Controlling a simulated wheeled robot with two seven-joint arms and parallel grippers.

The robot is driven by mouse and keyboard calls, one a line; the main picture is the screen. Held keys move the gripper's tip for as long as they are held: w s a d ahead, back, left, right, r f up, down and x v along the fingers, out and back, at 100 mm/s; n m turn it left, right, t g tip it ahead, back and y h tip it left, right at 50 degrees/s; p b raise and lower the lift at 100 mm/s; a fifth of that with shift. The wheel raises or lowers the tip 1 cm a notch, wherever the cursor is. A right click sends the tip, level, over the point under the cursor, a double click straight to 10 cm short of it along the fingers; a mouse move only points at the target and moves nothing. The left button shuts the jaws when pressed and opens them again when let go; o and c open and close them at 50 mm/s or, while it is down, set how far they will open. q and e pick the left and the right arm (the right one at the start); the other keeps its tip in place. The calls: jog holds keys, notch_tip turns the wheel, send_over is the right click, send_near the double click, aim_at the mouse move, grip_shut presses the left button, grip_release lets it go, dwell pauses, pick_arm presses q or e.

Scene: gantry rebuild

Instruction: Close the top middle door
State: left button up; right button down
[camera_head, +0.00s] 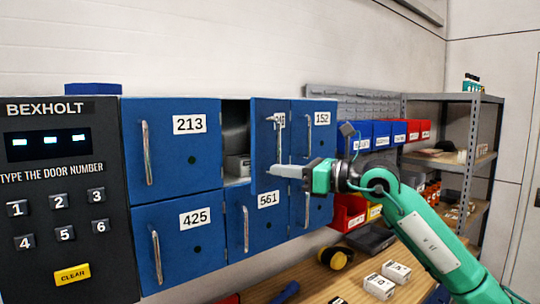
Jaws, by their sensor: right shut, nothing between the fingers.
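The blue locker (232,193) has two rows of numbered doors. The top middle door (262,143) stands open, swung outward on its right side, with its handle and a partly hidden label showing. Its dark compartment (236,132) shows to the left, with a small pale box (238,166) inside. My right gripper (274,170) is shut and empty, its fingertips in front of the open door's lower part. I cannot tell whether they touch it. The other doors, 213 (176,150), 152 (318,130), 425 (180,238) and 561 (256,214), look closed. My left gripper is not in view.
A black keypad panel (58,180) is left of the doors. A wooden bench (315,282) below holds white boxes (379,286) and a yellow-and-black item (335,258). Blue and red bins (382,134) and a metal shelf (470,98) stand behind my right arm.

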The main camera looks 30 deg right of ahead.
aim_at(257, 167)
jog(key=shift+p+x, duration=0.95)
jog(key=shift+x, duration=0.8)
jog(key=shift+a, duration=0.1)
jog(key=p+x, duration=0.1)
jog(key=x, duration=0.6)
jog(key=shift+r+p, duration=0.1)
jog(key=shift+p, duration=0.2)
jog(key=shift+w, duration=0.45)
